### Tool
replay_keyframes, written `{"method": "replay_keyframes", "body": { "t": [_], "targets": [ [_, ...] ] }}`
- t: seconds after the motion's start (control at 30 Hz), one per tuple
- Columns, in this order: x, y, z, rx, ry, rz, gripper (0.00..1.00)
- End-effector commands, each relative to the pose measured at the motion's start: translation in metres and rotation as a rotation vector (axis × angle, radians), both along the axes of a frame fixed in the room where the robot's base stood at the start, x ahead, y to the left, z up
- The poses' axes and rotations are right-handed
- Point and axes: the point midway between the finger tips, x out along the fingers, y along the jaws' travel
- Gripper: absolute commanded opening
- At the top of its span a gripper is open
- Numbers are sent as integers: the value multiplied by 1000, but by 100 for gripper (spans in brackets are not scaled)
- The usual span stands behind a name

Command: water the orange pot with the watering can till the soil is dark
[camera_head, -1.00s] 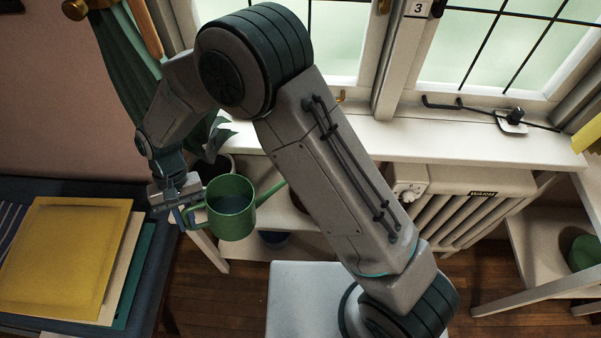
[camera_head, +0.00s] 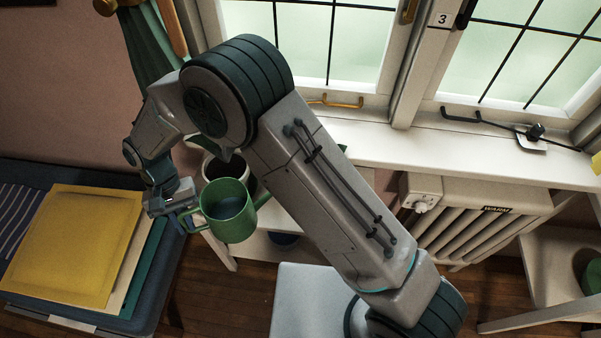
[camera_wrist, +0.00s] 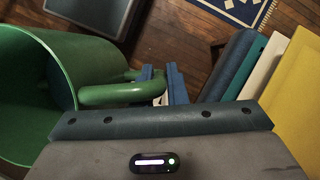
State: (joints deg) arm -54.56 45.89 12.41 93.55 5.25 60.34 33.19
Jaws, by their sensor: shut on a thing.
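The green watering can (camera_head: 228,226) is held by its handle in my gripper (camera_head: 184,219), roughly upright, with dark water visible inside. My gripper is shut on the handle; the can (camera_wrist: 85,70) and its handle also show large in the wrist view. The can's spout points right and is partly hidden by my arm. A white pot (camera_head: 209,170) with dark contents stands just behind the can, partly covered by it. No orange pot can be made out in either view; my arm hides part of the shelf.
A yellow folder (camera_head: 75,245) and other flat items lie on a dark blue seat (camera_head: 30,178) at the left. A white windowsill (camera_head: 470,150) runs above a radiator (camera_head: 470,225). A white shelf stand (camera_head: 545,275) is at the right. Wooden floor shows below.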

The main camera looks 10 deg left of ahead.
Motion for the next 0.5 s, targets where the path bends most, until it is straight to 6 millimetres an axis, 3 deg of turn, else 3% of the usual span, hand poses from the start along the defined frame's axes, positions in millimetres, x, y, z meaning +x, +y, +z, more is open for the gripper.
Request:
{"method": "replay_keyframes", "body": {
  "t": [0.13, 0.5],
  "targets": [
    [-4, 8, 9, 0, 0, 0, 0],
    [-6, 10, 10, 0, 0, -1, 0]
  ]
}}
